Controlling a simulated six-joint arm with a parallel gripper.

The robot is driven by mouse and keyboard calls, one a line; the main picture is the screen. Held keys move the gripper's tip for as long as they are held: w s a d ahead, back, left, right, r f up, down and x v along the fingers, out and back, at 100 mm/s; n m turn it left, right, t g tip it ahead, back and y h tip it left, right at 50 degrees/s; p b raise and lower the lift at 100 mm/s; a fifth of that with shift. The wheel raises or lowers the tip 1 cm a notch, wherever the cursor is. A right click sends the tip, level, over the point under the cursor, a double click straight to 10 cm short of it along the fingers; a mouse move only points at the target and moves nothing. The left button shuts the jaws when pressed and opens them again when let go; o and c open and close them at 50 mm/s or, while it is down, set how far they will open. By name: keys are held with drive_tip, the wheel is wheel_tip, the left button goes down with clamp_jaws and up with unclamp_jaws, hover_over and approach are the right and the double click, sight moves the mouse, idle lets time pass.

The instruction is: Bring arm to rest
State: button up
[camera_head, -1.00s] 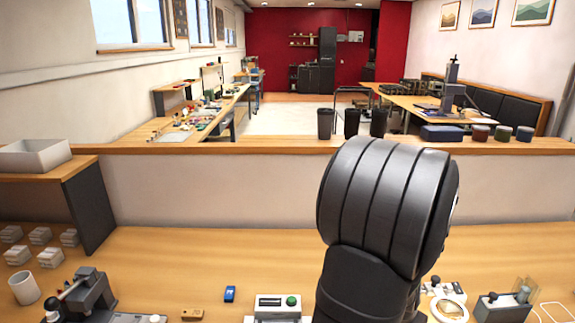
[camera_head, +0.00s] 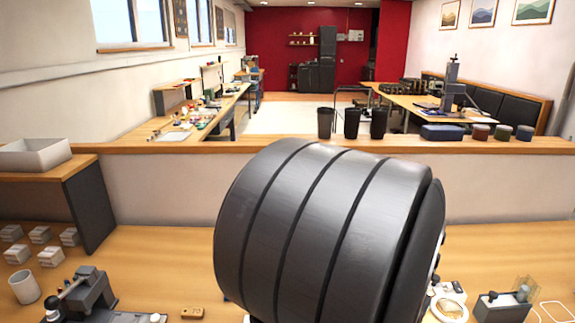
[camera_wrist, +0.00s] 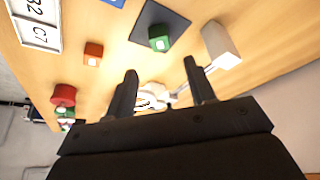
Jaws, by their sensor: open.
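My gripper (camera_wrist: 160,88) shows in the wrist view with its two dark fingers spread apart. It is open and nothing is between the fingers. Behind the fingers the wooden bench (camera_wrist: 105,55) is seen at a tilt, some way off. In the head view a large black part of my arm fills the lower middle, close to the camera. It hides the middle of the bench (camera_head: 150,250), and the gripper itself is not visible there.
A black clamp-like device (camera_head: 85,295), white cup (camera_head: 25,287) and small wooden block (camera_head: 192,313) are at left. A grey box device (camera_head: 503,305) and round white-rimmed item (camera_head: 449,303) are at right. A low wall with a wooden ledge (camera_head: 200,147) stands behind.

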drive_tip(key=x, duration=1)
drive_tip(key=shift+s+a, duration=0.1)
wheel_tip(320, 180, up, 5)
drive_tip(key=shift+f, duration=0.1)
drive_tip(key=s+d+r+m+g, duration=0.1)
drive_tip(key=s+d+r+m, duration=0.1)
drive_tip(key=s, duration=0.8)
drive_tip(key=s+d+r+m+g+h, duration=0.1)
drive_tip(key=s+d+r+m, duration=0.2)
drive_tip(key=s+m, duration=0.3)
drive_tip(key=shift+s+r+g, duration=0.4)
drive_tip(key=shift+s+r, duration=0.2)
drive_tip(key=shift+s, duration=1.8)
